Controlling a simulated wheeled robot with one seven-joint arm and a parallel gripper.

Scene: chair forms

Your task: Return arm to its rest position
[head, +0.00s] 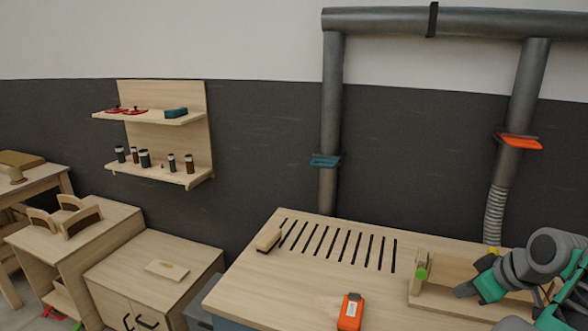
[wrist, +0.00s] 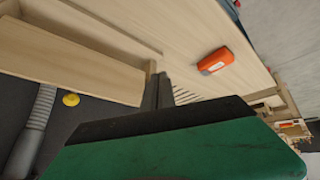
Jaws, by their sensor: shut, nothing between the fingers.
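My arm shows at the right edge of the head view, over the right part of the workbench (head: 240,297). My gripper (head: 462,291) points left there, near a wooden holder (head: 445,275) on the bench. In the wrist view my gripper (wrist: 160,82) shows dark fingers held together with nothing between them. The gripper's green and black body covers much of the lower part of that view. I cannot tell the exact gap between the fingers and the holder.
An orange device (head: 350,312) lies at the bench's front, also in the wrist view (wrist: 215,62). A wooden-handled brush (head: 268,240) lies beside the slots. Grey ducts (head: 331,120) rise behind the bench. A wall shelf (head: 150,175) and low cabinets (head: 150,265) stand left.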

